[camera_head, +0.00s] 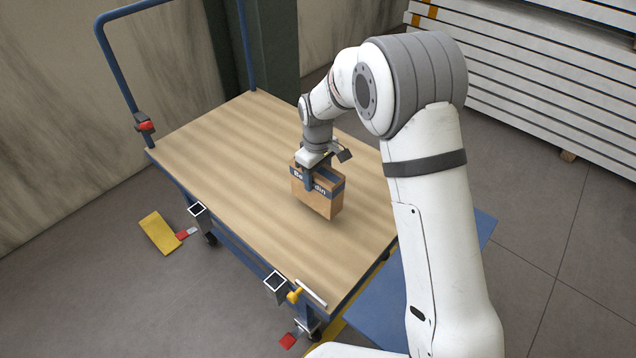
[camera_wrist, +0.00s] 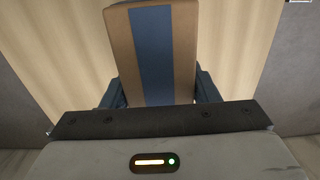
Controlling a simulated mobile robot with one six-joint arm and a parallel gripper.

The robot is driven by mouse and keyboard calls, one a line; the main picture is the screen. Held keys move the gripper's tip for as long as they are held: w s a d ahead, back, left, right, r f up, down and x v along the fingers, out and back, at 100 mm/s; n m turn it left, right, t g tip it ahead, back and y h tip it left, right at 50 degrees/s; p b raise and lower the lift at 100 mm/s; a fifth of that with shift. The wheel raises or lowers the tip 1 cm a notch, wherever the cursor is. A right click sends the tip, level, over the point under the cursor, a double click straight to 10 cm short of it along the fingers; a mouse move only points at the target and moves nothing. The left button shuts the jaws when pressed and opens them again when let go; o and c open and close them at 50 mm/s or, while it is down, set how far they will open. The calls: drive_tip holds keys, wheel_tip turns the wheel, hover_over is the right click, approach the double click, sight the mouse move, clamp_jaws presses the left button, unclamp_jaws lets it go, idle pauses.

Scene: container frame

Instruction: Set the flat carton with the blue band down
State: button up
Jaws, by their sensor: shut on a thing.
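The flat carton (camera_head: 319,201) is brown cardboard with a blue band around its upper part. It stands on edge, upright, at the wooden top (camera_head: 225,165) of a blue-framed cart. Whether its bottom touches the wood or hangs just above it I cannot tell. My gripper (camera_head: 318,178) comes from above and is shut on the carton, with a finger on its near face. In the wrist view the carton (camera_wrist: 125,50) lies between the two blue-grey fingers (camera_wrist: 160,92), its blue band running along the middle. The fingertips are hidden behind the carton and the gripper body.
The wooden top is otherwise clear around the carton. A blue push handle (camera_head: 120,75) rises at the cart's far left end. A dark column (camera_head: 255,50) stands behind. Stacked white panels (camera_head: 540,75) lie at the back right. A yellow piece (camera_head: 159,233) is on the floor.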

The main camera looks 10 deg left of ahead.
drive_tip(key=shift+f, duration=1.5)
drive_tip(key=shift+f, duration=0.1)
drive_tip(key=shift+f+b, duration=0.15)
drive_tip(key=shift+b, duration=0.15)
drive_tip(key=o, duration=1.3)
drive_tip(key=shift+c, duration=0.2)
